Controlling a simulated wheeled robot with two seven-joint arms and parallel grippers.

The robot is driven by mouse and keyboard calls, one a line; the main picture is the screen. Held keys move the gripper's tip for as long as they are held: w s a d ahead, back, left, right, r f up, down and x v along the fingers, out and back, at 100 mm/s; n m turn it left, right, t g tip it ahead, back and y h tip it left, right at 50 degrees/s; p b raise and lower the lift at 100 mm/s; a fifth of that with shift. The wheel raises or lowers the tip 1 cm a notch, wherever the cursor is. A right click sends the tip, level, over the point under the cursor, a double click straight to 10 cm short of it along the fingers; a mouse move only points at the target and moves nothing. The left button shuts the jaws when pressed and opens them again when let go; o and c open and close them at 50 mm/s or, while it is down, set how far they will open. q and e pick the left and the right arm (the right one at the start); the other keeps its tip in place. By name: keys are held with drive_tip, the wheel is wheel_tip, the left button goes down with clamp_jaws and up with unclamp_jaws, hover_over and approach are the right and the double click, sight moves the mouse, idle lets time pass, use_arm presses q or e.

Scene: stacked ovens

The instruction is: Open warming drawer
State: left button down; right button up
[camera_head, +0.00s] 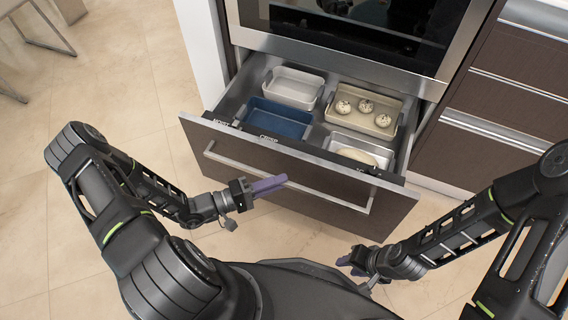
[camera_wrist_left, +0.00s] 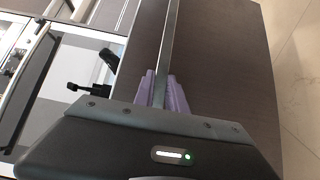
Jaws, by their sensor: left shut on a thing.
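The warming drawer (camera_head: 300,190) with a dark brown front stands pulled out below the oven in the head view. A long metal bar handle (camera_head: 330,197) runs across its front. My left gripper (camera_head: 270,185) has purple fingers at the handle, near the middle of the drawer front. In the left wrist view the handle (camera_wrist_left: 166,45) passes between the purple fingers (camera_wrist_left: 162,92), which are shut on it. My right gripper (camera_head: 353,261) is low in front of the drawer, apart from it. Its fingers are partly hidden and too small to judge.
Inside the drawer are a white dish (camera_head: 293,87), a blue dish (camera_head: 272,118), a beige tray with round items (camera_head: 382,127) and a metal tray with a pale item (camera_head: 340,141). The oven (camera_head: 350,65) is above. Cabinet drawers (camera_head: 505,115) stand right.

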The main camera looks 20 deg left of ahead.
use_arm(q)
drive_tip(key=shift+s, duration=0.95)
drive_tip(key=c, duration=1.4)
unclamp_jaws()
drive_tip(key=shift+o, duration=0.2)
drive_tip(key=shift+a, duration=0.15)
drive_tip(key=p+v, duration=0.1)
drive_tip(key=v, duration=0.6)
drive_tip(key=shift+s+a, duration=0.2)
drive_tip(key=shift+s, duration=0.05)
